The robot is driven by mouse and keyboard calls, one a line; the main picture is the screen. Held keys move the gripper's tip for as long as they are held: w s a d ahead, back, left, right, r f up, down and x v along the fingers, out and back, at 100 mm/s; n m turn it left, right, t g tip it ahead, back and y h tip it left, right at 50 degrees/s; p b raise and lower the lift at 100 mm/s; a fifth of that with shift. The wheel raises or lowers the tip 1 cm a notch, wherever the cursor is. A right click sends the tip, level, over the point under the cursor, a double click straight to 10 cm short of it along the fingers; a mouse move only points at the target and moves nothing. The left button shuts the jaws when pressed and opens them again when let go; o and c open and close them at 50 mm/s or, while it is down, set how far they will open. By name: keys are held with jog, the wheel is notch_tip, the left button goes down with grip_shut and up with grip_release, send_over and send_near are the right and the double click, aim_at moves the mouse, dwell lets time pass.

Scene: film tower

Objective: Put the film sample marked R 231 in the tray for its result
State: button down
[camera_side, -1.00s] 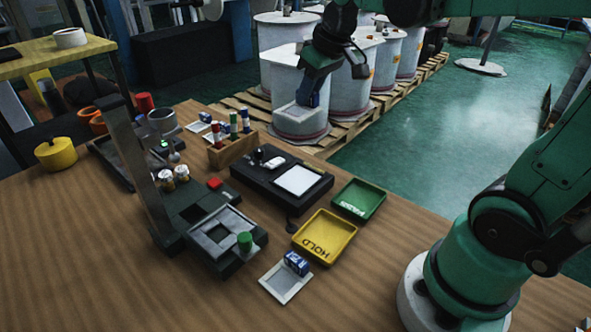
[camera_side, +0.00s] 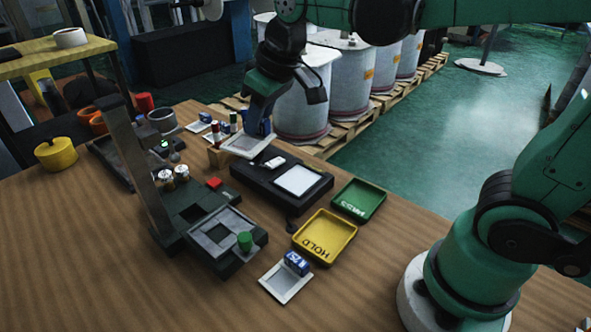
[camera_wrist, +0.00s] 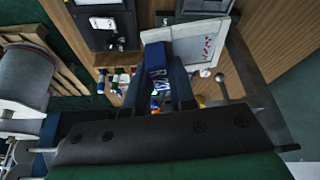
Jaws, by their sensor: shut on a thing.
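My gripper (camera_side: 257,120) is shut on the blue block of a film sample (camera_side: 246,146), held in the air over the back of the table. The yellow tray (camera_side: 325,237) is lettered HOLD. The green tray (camera_side: 358,200) behind it has lettering I cannot read surely. Both trays look empty. Another film sample (camera_side: 281,282) with a blue block lies on the table in front of the yellow tray.
A black light-pad device (camera_side: 283,185) stands left of the green tray. A dark press-like stand (camera_side: 205,225) with an upright post is further left. A wooden rack (camera_side: 222,155) of coloured bottles is partly behind the held sample. More samples (camera_side: 203,123) lie behind.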

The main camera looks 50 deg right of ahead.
jog(key=s+a+r+n+g+y, duration=0.1)
jog(key=s+a+n+g, duration=0.3)
jog(key=s+a+n, duration=0.6)
jog(key=s+a+r+n+g+y, duration=0.1)
jog(key=s+a+n+g, duration=0.45)
jog(key=a+n, duration=0.75)
jog(key=shift+n+t, duration=0.8)
jog(key=shift+t, duration=0.15)
jog(key=f, duration=0.6)
jog(key=s+d+f, duration=0.1)
jog(key=f, duration=1.2)
jog(key=shift+s+d, duration=0.15)
jog(key=shift+d, duration=0.15)
jog(key=shift+f, duration=0.2)
jog(key=c, duration=0.7)
grip_release()
jog(key=shift+c, duration=0.2)
